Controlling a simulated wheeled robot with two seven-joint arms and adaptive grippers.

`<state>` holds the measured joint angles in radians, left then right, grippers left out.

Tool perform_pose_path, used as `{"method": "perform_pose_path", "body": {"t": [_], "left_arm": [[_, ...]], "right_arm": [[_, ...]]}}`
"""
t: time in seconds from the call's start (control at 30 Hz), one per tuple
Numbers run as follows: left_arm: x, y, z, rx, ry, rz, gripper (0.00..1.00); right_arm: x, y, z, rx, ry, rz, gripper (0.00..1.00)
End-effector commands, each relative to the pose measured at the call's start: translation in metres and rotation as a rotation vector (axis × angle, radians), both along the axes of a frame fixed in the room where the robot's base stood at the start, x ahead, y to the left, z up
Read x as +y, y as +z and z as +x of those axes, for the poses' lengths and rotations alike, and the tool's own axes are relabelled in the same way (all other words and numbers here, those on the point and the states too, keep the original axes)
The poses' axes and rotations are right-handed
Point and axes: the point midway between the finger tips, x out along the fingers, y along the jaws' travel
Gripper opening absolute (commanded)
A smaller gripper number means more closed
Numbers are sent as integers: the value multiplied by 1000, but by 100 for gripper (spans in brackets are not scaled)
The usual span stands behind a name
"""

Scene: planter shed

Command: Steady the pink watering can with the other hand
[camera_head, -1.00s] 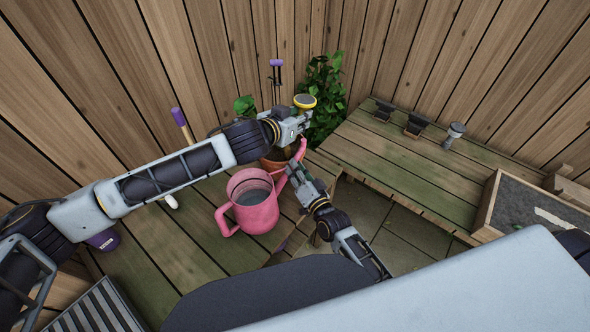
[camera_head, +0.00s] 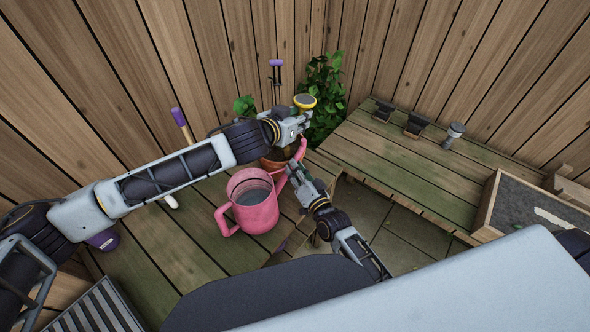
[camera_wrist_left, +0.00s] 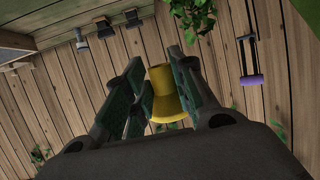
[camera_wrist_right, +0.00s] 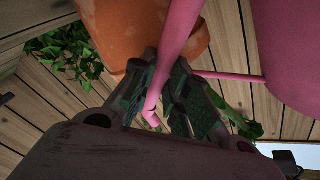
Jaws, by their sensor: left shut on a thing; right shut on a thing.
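The pink watering can (camera_head: 256,213) stands upright on the left bench, its open top showing a grey inside and its handle to the left. Its pink spout (camera_head: 300,150) rises to the right. My right gripper (camera_head: 295,171) is shut on the spout; in the right wrist view the spout (camera_wrist_right: 178,45) runs between the fingers, with the can body (camera_wrist_right: 290,50) to the right. My left gripper (camera_head: 302,116) is above the spout, shut on a yellow flared rose (camera_head: 305,101). The yellow rose also shows between the fingers in the left wrist view (camera_wrist_left: 165,97).
A terracotta pot (camera_head: 272,163) stands behind the can, partly hidden by my left arm. Climbing leaves (camera_head: 325,98) hang in the corner. A purple-handled tool (camera_head: 180,120) leans at the back left. The right bench (camera_head: 400,160) has clear boards and a soil tray (camera_head: 488,205).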

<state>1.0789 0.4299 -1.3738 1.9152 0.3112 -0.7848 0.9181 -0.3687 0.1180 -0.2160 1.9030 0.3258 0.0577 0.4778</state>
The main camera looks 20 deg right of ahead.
Motion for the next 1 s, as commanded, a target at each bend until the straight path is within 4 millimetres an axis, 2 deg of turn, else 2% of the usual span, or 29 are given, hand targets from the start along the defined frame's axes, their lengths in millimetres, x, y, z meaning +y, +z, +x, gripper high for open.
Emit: {"method": "perform_pose_path", "body": {"t": [0.53, 1.0], "left_arm": [[0, -6, -2, -4, -1, -9, 11], [8, -51, -12, -19, 19, -35, 11]], "right_arm": [[0, -5, -1, 9, 1, -3, 0], [1, -6, -2, 12, 3, -4, 0]]}}
